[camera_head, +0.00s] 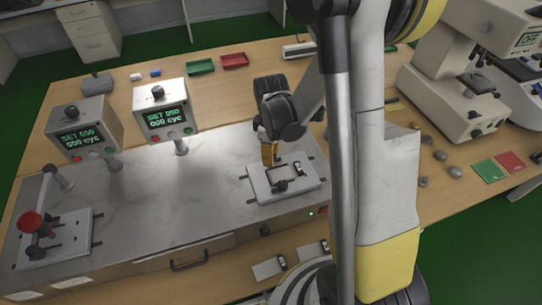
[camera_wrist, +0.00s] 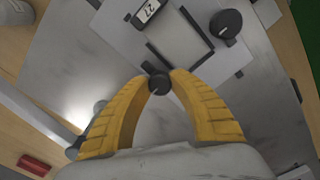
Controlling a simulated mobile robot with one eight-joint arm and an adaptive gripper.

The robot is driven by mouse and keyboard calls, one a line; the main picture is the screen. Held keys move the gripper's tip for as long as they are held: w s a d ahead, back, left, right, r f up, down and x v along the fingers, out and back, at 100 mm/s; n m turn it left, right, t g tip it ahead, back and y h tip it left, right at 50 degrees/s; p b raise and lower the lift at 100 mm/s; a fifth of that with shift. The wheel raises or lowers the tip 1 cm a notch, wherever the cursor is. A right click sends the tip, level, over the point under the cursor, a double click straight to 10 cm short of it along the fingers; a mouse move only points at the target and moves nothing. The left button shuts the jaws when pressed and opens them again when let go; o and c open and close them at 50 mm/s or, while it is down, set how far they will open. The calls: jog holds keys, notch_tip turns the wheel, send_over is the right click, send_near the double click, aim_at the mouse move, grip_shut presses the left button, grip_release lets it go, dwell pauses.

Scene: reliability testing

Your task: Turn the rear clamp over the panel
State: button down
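The panel (camera_wrist: 184,40) is a light grey rectangle with dark edges on a pale fixture plate (camera_head: 257,188). The front clamp (camera_head: 281,186) is a dark knob at the near side of the panel; a dark clamp knob also shows at the upper right in the wrist view (camera_wrist: 226,24). My gripper (camera_head: 269,161) points down at the panel's rear left edge, its yellow fingers narrowed. In the wrist view, the fingertips (camera_wrist: 162,75) flank the rear clamp's dark knob (camera_wrist: 158,84) closely. Whether they press on it cannot be told. In the head view my gripper hides the rear clamp.
Two counter boxes (camera_head: 85,128) (camera_head: 166,112) stand to the left on the metal bench (camera_head: 180,205). A red-knobbed fixture (camera_head: 34,224) is at far left. The bench's middle is clear.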

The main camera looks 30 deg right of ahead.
jog(key=shift+m, duration=0.3)
jog(key=m+b, duration=0.1)
jog(key=m, duration=0.2)
jog(key=shift+f+m+b, duration=0.1)
jog(key=shift+m+b, duration=0.25)
jog(key=shift+m, duration=0.05)
jog(key=m+b, duration=0.1)
jog(key=m, duration=0.3)
jog(key=shift+m, duration=0.3)
jog(key=m+b, duration=0.1)
jog(key=m, duration=0.3)
jog(key=shift+m+b, duration=0.4)
jog(key=shift+m, duration=2.1)
jog(key=c, duration=1.1)
grip_release()
